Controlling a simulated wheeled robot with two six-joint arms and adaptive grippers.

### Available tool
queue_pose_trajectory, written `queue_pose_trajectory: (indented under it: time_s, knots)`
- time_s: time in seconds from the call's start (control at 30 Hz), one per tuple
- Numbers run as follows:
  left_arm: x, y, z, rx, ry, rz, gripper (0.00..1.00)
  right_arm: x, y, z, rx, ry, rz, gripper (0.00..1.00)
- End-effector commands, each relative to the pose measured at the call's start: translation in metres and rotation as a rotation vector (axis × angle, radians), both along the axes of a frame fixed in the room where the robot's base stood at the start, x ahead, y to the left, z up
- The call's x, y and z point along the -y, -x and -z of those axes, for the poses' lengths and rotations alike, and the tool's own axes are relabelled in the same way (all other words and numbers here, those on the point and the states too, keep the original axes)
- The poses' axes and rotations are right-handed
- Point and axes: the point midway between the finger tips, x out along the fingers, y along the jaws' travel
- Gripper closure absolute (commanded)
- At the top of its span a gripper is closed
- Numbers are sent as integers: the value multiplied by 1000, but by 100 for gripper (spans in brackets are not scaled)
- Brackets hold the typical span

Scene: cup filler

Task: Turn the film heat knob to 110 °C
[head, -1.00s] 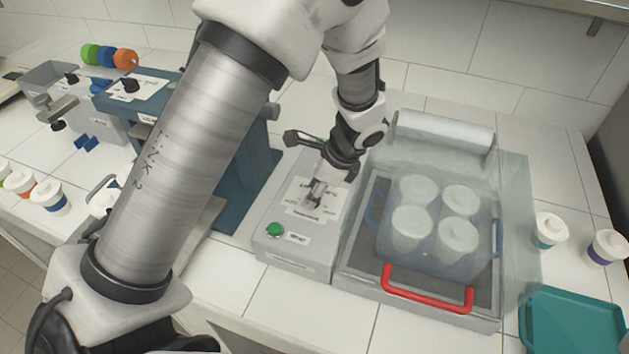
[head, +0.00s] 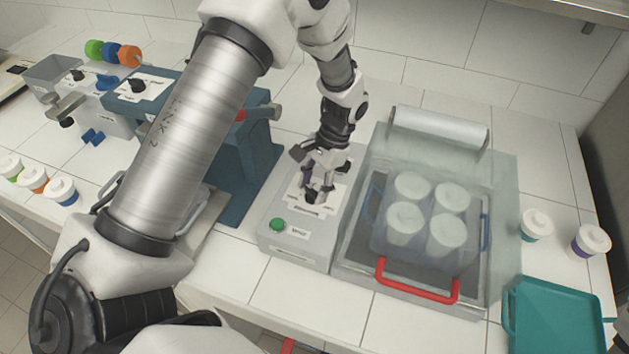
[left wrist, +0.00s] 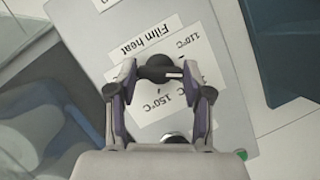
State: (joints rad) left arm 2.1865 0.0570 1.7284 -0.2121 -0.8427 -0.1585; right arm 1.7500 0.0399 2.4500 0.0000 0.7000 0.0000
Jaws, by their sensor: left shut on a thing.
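The dark film heat knob (left wrist: 157,67) shows in the left wrist view on a grey panel, with a white mark on its right side. The "110°C" label (left wrist: 201,45) is up and right of it, the "150°C" label (left wrist: 175,98) below. My left gripper (left wrist: 160,73) is shut on the knob, a fingertip at each side. In the head view my left gripper (head: 317,196) points down at the grey control box (head: 298,257), and its fingers mostly hide the knob.
A green button (head: 277,225) is on the box's front. Right of it, a clear-lidded tray machine with a red handle (head: 418,282) holds several white-lidded cups. A teal tray (head: 555,320) is at the lower right. A blue machine (head: 232,185) stands to the left.

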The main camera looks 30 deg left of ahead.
Motion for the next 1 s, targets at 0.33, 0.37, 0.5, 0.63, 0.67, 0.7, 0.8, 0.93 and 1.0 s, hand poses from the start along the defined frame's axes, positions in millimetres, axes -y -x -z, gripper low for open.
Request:
queue_pose_trajectory:
  time_s: [0.33, 0.37, 0.5, 0.63, 0.67, 0.7, 0.8, 0.93, 1.0]
  knots:
    - [-1, 2, 0, -8, 2, -310, 85, 0, 0, -14, 0, 0, 0, 60]
    - [-2, 2, 0, -7, 1, -333, 85, 0, 0, -15, 0, 0, 0, 60]
    - [-2, 2, 1, -6, 1, -422, 85, 0, 0, -18, 0, 0, 0, 60]
    - [-2, 2, 1, -6, 0, -482, 85, 0, 0, -20, 0, 0, 0, 60]
    - [-2, 2, 1, -6, 0, -493, 85, 0, 0, -20, 0, 0, 0, 60]
    - [-2, 2, 1, -6, 0, -505, 85, 0, 0, -20, 0, 0, 0, 60]
    - [-2, 2, 1, -6, 0, -528, 85, 0, 0, -21, 0, 0, 0, 60]
    - [-2, 2, 2, -6, 0, -541, 85, 0, 0, -21, 0, 0, 0, 60]
    - [-2, 2, 2, -6, -1, -544, 85, 0, 0, -21, 0, 0, 0, 60]
